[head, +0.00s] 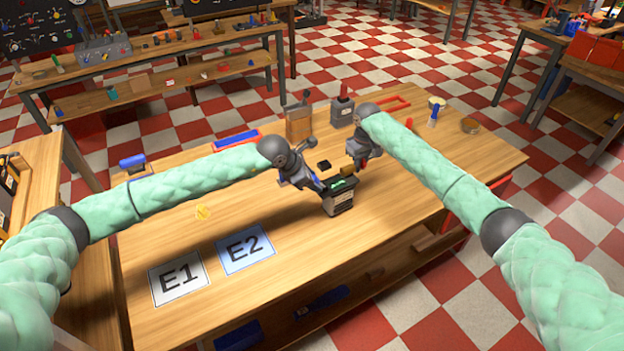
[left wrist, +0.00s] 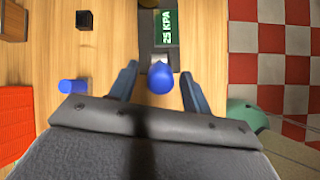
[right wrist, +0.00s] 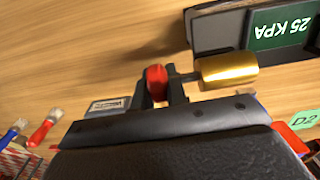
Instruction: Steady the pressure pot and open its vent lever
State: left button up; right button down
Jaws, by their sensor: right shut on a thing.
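The pressure pot (head: 340,203) is a dark box with a green "25 KPA" panel, standing on the wooden table; its panel shows in the left wrist view (left wrist: 167,27) and right wrist view (right wrist: 283,27). A blue knob (left wrist: 160,78) sits on a grey bar on one side of it. My left gripper (left wrist: 158,72) is open, with its fingers on both sides of the knob and gaps visible. A brass cylinder (right wrist: 229,70) and dark rod carry a red tip (right wrist: 156,80) on the pot's other side. My right gripper (right wrist: 160,83) is shut on this red tip.
Mats E1 (head: 180,278) and E2 (head: 246,249) lie front left. A black block (head: 324,165), a brown block (head: 299,124), a grey box (head: 342,113) and a red frame (head: 391,105) stand or lie behind the pot. The table right of the pot is mostly clear.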

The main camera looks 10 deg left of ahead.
pick_arm(q)
jog(key=v, duration=1.2)
